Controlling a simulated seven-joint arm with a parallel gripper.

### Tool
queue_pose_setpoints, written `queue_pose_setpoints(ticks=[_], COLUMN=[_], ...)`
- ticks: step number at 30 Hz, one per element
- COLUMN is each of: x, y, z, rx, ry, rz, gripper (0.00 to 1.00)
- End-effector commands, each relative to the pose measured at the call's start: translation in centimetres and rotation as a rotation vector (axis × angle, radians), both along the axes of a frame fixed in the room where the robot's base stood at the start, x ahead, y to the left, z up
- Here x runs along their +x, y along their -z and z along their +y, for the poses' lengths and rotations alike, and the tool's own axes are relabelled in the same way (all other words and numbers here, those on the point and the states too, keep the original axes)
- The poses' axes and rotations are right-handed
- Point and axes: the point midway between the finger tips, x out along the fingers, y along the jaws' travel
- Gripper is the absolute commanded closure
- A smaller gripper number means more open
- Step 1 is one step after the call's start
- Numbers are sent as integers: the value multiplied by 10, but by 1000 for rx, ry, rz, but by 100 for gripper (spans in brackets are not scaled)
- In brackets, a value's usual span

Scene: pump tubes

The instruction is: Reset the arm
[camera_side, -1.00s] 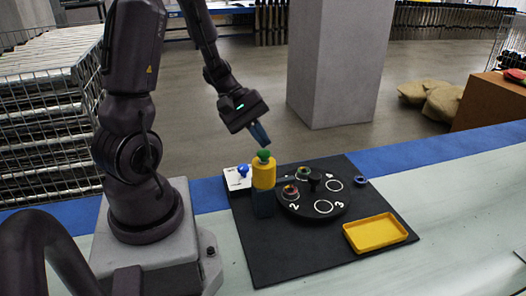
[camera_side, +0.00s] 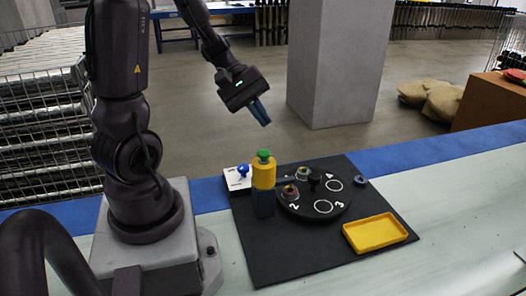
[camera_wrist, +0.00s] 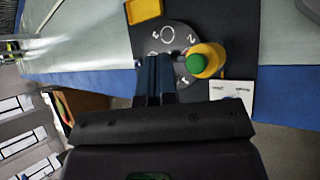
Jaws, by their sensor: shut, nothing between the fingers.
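My gripper (camera_side: 262,112) is shut and empty, held in the air above the work mat, clear of everything below it. In the wrist view its blue fingers (camera_wrist: 155,75) lie together. Below it stands a yellow cylinder with a green top (camera_side: 263,173) on a dark base; it also shows in the wrist view (camera_wrist: 213,53). Beside it is a black round turntable (camera_side: 335,211) with numbered white circles. Two small ring-shaped parts sit on the turntable, at its left and back.
A yellow tray (camera_side: 375,233) lies at the mat's front right. A white card with a blue knob (camera_side: 243,172) is behind the yellow cylinder. A small blue ring (camera_side: 361,180) lies right of the turntable. The black mat (camera_side: 290,258) is bare in front.

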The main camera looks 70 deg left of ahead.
Motion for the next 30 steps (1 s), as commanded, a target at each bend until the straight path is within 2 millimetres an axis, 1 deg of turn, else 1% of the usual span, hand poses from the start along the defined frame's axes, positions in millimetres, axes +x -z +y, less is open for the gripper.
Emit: queue_pose_setpoints(ticks=[10, 13, 16, 20, 23, 27, 30], x=[-2, -12, -24, -32, -35, -38, -41], y=[3, 11, 8, -7, -24, -53, -72], z=[1, 1, -9, -31, -47, -72, -90], rx=[14, 57, 179, 406, 603, 892, 1051], ry=[2, 44, 172, 415, 605, 851, 972], rz=[14, 59, 84, 57, -4, -145, -258], gripper=[100, 100, 100, 100, 100, 100, 100])
